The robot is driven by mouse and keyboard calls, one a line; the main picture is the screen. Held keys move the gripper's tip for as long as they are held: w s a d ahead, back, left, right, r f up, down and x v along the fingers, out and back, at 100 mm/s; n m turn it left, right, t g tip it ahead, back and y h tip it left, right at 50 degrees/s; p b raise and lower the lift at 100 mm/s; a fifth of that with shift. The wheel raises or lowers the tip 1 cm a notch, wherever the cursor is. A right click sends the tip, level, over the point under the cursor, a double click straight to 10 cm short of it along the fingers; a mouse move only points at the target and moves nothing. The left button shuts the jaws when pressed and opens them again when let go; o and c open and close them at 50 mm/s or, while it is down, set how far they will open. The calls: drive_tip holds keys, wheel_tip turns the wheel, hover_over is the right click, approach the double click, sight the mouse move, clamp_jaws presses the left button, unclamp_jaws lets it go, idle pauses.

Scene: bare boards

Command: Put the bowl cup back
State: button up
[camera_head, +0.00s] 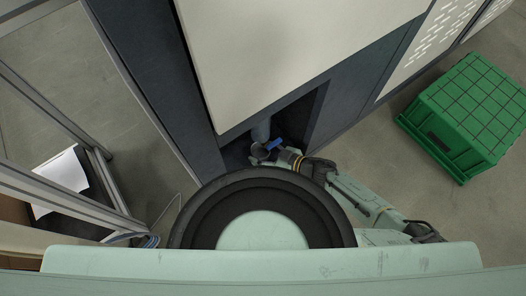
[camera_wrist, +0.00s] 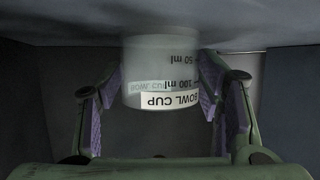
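The bowl cup (camera_wrist: 160,70) is a pale, cloudy cylinder with ml marks and a white "BOWL CUP" label. In the wrist view its lettering is upside down. Its far end, by the 50 ml mark, meets or nearly meets a dark grey surface at the top of the picture. My gripper (camera_wrist: 161,82) has its purple-padded fingers on both sides of the cup, close to its walls. Whether the pads press on it is unclear. In the head view my gripper (camera_head: 266,150) is at a dark recess in the cabinet. I cannot make out the cup there.
The dark cabinet with a large pale top (camera_head: 290,50) stands in front. The recess (camera_head: 300,115) has side walls close around my gripper. A green crate (camera_head: 475,110) stands on the floor at right. A metal frame (camera_head: 110,130) stands at left. Floor between cabinet and crate is clear.

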drive_tip(key=shift+o, duration=0.9)
drive_tip(key=shift+d+r, duration=0.1)
drive_tip(key=shift+r, duration=0.15)
drive_tip(key=p+v, duration=0.3)
drive_tip(key=v, duration=0.8)
drive_tip(key=shift+d+r, duration=0.2)
drive_tip(key=shift+d, duration=0.1)
drive_tip(key=shift+s+d, duration=0.1)
drive_tip(key=shift+s, duration=0.1)
